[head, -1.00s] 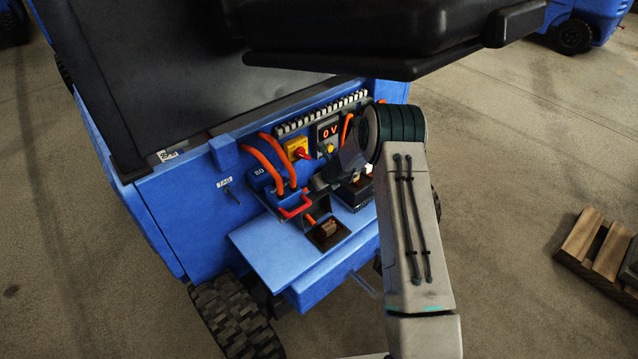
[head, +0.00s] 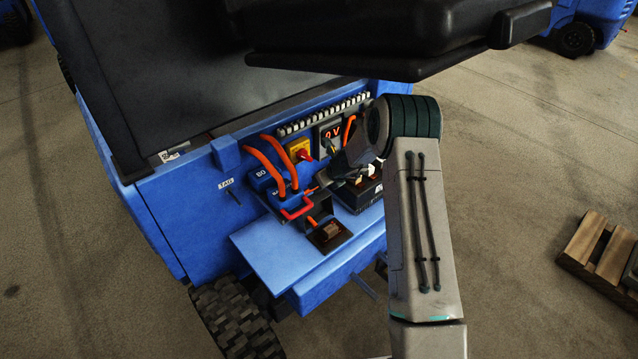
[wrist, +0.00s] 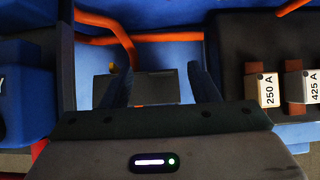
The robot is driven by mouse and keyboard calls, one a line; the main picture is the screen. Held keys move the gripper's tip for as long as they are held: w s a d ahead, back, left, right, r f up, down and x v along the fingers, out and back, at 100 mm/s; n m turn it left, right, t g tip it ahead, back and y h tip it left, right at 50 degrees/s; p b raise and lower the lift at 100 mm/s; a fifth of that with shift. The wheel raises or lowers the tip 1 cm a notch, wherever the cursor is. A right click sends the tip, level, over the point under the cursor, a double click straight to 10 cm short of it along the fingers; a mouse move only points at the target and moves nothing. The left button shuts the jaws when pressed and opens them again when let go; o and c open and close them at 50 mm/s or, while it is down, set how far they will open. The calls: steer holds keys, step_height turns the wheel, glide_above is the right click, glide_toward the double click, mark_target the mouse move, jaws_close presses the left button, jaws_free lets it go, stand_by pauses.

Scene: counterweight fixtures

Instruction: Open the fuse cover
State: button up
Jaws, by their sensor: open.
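My gripper (head: 322,182) is open in front of the blue machine's electrical panel, beside the red handle. In the wrist view its two dark fingers (wrist: 156,80) stand apart with nothing held between them. A dark flat panel (wrist: 150,88), which may be the fuse cover, shows between and beyond the fingers; I cannot tell whether they touch it. In the head view a dark frame with a brownish middle (head: 329,235) lies on the blue shelf below the gripper. I cannot tell for sure which part is the cover. My wrist hides part of the panel.
A dark block with fuses labelled 250 A (wrist: 268,90) and 425 A (wrist: 313,88) is at the right. Orange cables (head: 268,160) and a red handle (head: 298,208) are close to the gripper.

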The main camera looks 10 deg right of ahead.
steer(key=shift+v, duration=2.05)
